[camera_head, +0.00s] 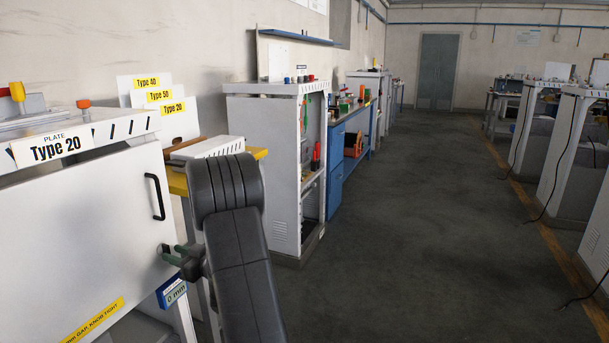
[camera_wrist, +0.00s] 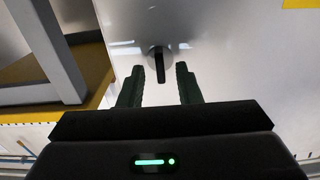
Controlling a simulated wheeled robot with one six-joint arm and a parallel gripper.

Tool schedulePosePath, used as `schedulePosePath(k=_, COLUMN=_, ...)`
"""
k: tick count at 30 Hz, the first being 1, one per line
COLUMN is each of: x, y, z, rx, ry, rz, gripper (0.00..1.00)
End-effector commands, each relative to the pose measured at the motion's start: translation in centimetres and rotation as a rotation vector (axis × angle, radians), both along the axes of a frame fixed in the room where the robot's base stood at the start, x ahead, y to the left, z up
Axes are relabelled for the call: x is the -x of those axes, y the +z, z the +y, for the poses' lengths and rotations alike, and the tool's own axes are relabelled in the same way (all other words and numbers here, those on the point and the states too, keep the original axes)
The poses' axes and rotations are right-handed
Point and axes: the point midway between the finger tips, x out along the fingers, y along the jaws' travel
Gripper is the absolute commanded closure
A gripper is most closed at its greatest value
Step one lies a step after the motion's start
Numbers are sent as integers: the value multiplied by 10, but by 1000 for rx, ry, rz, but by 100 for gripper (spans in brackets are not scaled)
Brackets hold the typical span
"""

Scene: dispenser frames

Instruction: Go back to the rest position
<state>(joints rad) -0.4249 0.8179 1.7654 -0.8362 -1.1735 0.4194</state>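My gripper (camera_head: 174,254) is at the lower right edge of the white cabinet door (camera_head: 85,235) in the head view. In the wrist view my gripper (camera_wrist: 160,78) is open, with two dark green fingers spread apart. A black knob (camera_wrist: 159,62) on the white door shows between and just beyond the fingertips, with a gap on both sides. The fingers hold nothing. My dark arm covers part of the scene right of the door.
A black handle (camera_head: 155,197) is on the door above my gripper, and a blue gauge reading 0 mm (camera_head: 172,293) is below it. A yellow-topped table (camera_head: 178,184) and a white cabinet (camera_head: 262,160) stand beyond. The grey floor (camera_head: 400,230) to the right is clear.

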Motion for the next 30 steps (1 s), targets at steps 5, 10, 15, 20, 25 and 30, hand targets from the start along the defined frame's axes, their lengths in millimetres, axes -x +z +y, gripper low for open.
schedulePosePath(k=5, x=-9, y=-1, z=21, rx=19, ry=-1, rz=-51, gripper=69)
schedulePosePath(k=10, x=-8, y=-2, z=21, rx=76, ry=-1, rz=-187, gripper=69)
schedulePosePath(k=15, x=-8, y=-1, z=20, rx=133, ry=-1, rz=-324, gripper=69)
schedulePosePath(k=20, x=-8, y=-1, z=20, rx=184, ry=-1, rz=-451, gripper=69)
schedulePosePath(k=25, x=-8, y=-1, z=20, rx=240, ry=-1, rz=-583, gripper=69)
schedulePosePath(k=30, x=-8, y=0, z=20, rx=294, ry=-1, rz=-713, gripper=69)
